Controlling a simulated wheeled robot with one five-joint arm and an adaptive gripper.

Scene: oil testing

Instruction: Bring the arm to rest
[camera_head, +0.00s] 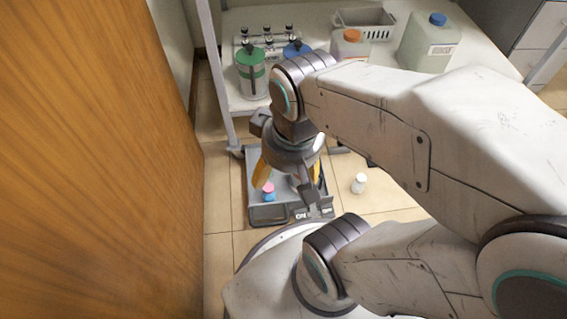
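My arm reaches in from the right of the picture and bends down near the middle. My gripper (290,176) hangs at its end, above a grey tray (265,214). Its two yellow finger parts stand wide apart, left and right, so it looks open. No object shows between them, though the wrist and a dark finger link hide part of that space. A small pink and blue item (269,191) is in the tray, close to the left finger. I cannot tell the exact height of the gripper above the tray.
A wooden panel (90,160) fills the left side. A small white bottle (359,183) stands right of the tray.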

